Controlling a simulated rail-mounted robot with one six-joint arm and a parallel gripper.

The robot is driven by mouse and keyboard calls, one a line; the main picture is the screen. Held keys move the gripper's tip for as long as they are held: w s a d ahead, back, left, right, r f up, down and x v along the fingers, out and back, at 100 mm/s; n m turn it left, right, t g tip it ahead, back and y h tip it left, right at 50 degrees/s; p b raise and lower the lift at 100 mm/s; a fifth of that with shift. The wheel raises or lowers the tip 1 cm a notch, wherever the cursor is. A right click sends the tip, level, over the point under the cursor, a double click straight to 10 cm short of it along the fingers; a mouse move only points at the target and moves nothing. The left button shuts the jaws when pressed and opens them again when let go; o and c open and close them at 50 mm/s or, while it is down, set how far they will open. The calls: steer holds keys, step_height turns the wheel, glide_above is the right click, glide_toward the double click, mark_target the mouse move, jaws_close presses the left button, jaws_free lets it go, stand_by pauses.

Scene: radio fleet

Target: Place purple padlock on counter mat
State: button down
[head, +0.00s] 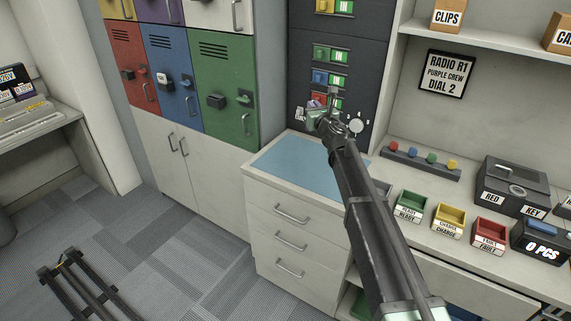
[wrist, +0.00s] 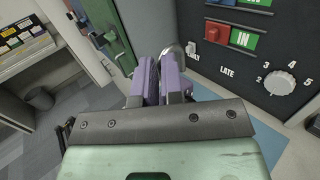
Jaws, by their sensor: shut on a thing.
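The purple padlock (wrist: 171,82) is between the fingers of my gripper (wrist: 160,85) in the wrist view, with its grey shackle (wrist: 173,51) showing above. In the head view my gripper (head: 318,110) is in front of the dark panel, and only a small bit of purple (head: 314,103) shows there. The gripper is shut on the padlock and holds it above the counter. The blue counter mat (head: 293,163) lies flat and bare on the counter below and to the left of my gripper. My arm hides its right part.
Lockers (head: 227,90) stand left of the counter. The dark panel (wrist: 260,40) with switches and a dial is close to my gripper. Green, yellow and red trays (head: 411,205) and a black key box (head: 512,183) stand on the counter at right.

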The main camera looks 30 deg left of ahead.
step_height(320, 180, down, 21)
steer(key=b, duration=2)
steer(key=shift+d+r, duration=0.1)
steer(key=shift+r, duration=0.4)
steer(key=c, duration=1.7)
jaws_free()
steer(key=shift+f, duration=0.15)
steer(key=o, duration=0.5)
steer(key=shift+c, duration=0.2)
steer(key=v, duration=1.2)
steer(key=shift+b, duration=0.4)
